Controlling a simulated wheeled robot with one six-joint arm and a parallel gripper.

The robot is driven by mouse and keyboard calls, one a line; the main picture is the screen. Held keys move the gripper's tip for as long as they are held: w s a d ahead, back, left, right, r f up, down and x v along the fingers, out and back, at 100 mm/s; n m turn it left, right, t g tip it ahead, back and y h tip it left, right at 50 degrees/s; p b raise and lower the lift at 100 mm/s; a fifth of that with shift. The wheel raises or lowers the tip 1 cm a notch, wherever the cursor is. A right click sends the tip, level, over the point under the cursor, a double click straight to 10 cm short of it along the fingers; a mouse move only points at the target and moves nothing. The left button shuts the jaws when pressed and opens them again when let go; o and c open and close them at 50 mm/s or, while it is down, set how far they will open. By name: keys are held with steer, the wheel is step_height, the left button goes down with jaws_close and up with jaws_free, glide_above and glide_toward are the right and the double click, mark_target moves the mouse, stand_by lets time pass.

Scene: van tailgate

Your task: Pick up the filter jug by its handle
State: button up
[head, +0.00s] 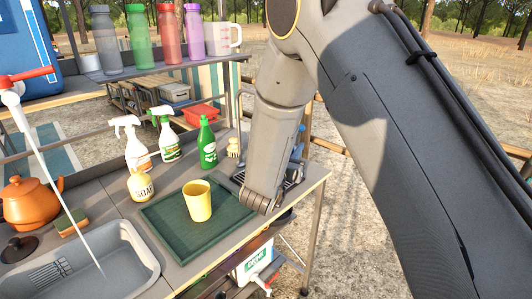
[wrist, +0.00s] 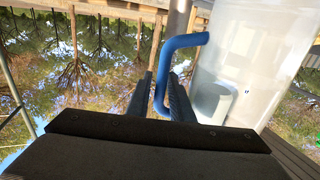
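The filter jug (wrist: 250,60) is a large clear, whitish vessel with a blue handle (wrist: 188,42), filling the right of the wrist view. Inside it is a pale round part. My gripper (wrist: 160,92) has its two dark fingers apart, one on each side of the handle's long bar. A gap shows beside the bar, and I cannot tell whether either finger touches it. In the head view my arm hides most of the jug and the gripper; only a small blue piece (head: 300,140) shows past the arm near the counter's far right end.
A yellow cup (head: 198,201) stands on a green mat (head: 170,232) left of my arm. A shelf with bottles and a measuring jug (head: 217,38) is at the back.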

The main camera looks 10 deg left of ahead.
steer(key=shift+x, duration=0.85)
steer(key=shift+c, duration=0.2)
jaws_close()
stand_by(0.6)
